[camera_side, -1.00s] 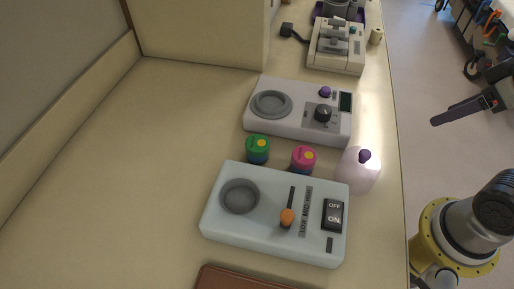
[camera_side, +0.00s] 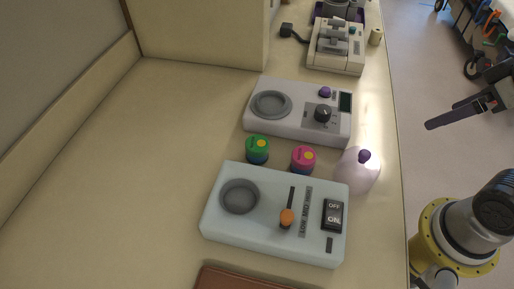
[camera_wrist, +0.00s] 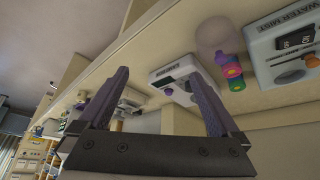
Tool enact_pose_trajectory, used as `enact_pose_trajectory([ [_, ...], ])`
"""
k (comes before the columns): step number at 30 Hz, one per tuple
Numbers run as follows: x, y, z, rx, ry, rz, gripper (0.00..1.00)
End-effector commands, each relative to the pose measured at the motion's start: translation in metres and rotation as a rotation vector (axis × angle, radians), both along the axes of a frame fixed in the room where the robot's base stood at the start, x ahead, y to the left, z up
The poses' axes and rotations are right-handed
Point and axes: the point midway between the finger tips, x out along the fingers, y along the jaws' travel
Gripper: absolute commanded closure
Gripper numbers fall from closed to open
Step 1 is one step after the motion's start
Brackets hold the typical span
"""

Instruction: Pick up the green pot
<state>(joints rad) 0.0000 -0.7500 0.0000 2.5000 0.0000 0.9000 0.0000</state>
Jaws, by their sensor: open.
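The green pot (camera_side: 257,149) stands upright on the counter in the side view, with a green lid, a yellow dot and a darker blue-green base. It stands between the two devices, left of the pink pot (camera_side: 303,158). In the wrist view the green pot (camera_wrist: 237,85) is small, beside the pink pot (camera_wrist: 233,71), right of my fingers. My gripper (camera_wrist: 158,72) is open and empty, its two purple fingers spread apart. In the side view my gripper (camera_side: 452,115) is at the right, beyond the counter edge and well away from the pot.
A pale blue device (camera_side: 270,235) lies in front of the pots and a white device (camera_side: 290,125) behind them. A translucent bottle with a purple knob (camera_side: 357,172) stands near the counter edge. A brown item (camera_side: 245,280) is at the bottom. The counter's left part (camera_side: 120,170) is clear.

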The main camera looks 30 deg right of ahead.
Motion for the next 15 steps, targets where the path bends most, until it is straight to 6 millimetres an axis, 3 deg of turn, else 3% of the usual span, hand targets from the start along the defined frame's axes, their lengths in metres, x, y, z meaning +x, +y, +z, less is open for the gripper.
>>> enact_pose_trajectory([
  [10, -0.004, 0.0, -0.001, -0.043, 0.019, 0.083, 0.01],
  [15, 0.013, 0.001, 0.037, -0.148, 0.01, 0.286, 0.01],
])
